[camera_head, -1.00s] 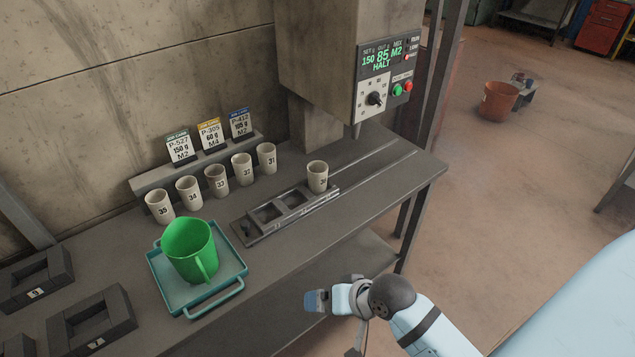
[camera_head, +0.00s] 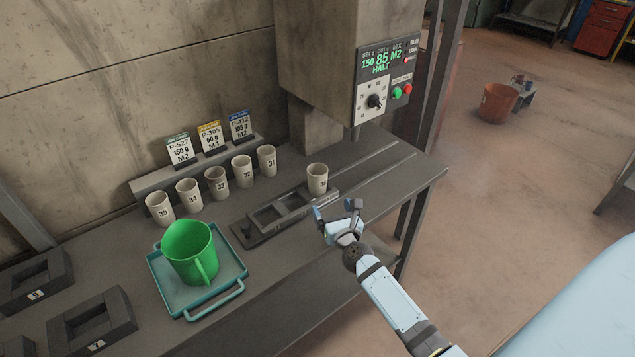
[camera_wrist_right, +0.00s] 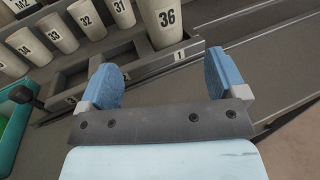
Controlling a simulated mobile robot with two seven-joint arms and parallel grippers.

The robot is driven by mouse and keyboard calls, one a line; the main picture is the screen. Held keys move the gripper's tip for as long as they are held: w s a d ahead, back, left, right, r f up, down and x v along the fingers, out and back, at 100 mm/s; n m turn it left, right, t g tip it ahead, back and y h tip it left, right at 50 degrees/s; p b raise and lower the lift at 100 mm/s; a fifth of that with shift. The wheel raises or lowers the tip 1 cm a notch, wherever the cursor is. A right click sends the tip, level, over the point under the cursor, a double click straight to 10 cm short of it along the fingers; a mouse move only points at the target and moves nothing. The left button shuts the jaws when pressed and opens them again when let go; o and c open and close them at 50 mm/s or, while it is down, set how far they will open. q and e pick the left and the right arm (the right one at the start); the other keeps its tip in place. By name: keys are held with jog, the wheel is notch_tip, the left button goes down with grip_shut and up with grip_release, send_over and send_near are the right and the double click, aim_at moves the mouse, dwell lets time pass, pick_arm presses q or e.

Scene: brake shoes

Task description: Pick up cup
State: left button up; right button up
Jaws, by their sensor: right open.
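A beige cup marked 36 (camera_head: 317,178) stands upright at the right end of a dark slotted fixture (camera_head: 262,233) on the bench. It also shows in the right wrist view (camera_wrist_right: 163,22), ahead of the fingers. My right gripper (camera_head: 337,209) is open and empty, at the bench's front edge, in front of the cup and apart from it. Its two blue fingers also show in the right wrist view (camera_wrist_right: 162,65). Several similar cups, among them cup 31 (camera_head: 267,160) and cup 35 (camera_head: 160,208), stand in a row at the back. My left gripper is not in view.
A green jug (camera_head: 190,252) stands on a teal tray (camera_head: 172,295) at the left. A dispenser (camera_head: 388,75) with a lit panel reading HALT stands above the bench, behind and right of the cup. Job cards (camera_head: 210,138) stand behind the row. The bench right of the cup is clear.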

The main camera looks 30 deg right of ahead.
aim_at(321, 187)
jog(key=x, duration=1.1)
jog(key=shift+d+f, duration=0.1)
jog(key=shift+f, duration=0.1)
jog(key=c, duration=1.1)
